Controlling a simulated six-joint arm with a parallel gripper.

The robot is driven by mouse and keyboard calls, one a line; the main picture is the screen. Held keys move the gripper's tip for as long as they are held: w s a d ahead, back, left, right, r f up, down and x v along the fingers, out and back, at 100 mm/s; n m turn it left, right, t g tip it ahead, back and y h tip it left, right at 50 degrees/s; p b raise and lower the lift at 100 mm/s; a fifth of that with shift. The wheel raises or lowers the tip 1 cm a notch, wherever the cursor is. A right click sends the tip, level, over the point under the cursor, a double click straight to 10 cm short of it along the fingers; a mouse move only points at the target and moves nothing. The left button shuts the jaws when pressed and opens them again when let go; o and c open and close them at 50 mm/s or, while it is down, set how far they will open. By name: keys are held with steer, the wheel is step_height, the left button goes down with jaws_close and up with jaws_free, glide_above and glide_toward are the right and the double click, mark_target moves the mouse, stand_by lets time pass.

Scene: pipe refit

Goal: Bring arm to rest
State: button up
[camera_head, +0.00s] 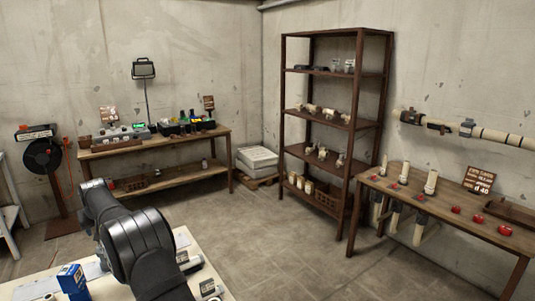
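My arm, dark and jointed, shows at the lower left in the head view, bent over a pale worktop (213,268). Its links hide part of that worktop. My gripper cannot be made out in this view, so I cannot see whether it holds anything.
A blue box (72,279) and small parts lie on the worktop close to my arm. A wooden workbench (160,142) stands at the back left. A brown shelf rack (333,73) stands at the back. A table (440,209) with pale pipes stands at right. The floor (290,240) between is clear.

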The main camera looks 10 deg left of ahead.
steer(key=x, duration=1.1)
steer(key=shift+d+f, duration=0.1)
steer(key=r, duration=0.5)
steer(key=shift+d, duration=0.2)
steer(key=w+d+r, duration=0.4)
steer(key=d+r, duration=0.3)
steer(key=d, duration=0.3)
steer(key=s+d+f+n+g, duration=0.2)
steer(key=s+f, duration=0.3)
steer(key=s, duration=0.4)
steer(key=s+d+f+n+g+y, duration=0.1)
steer(key=s+d+f+n, duration=0.2)
steer(key=s, duration=0.7)
steer(key=shift+s+f+n+g, duration=0.25)
steer(key=shift+f+n+g, duration=0.15)
steer(key=shift+f+n, duration=0.9)
steer(key=shift+f+m, duration=0.2)
steer(key=shift+m, duration=0.1)
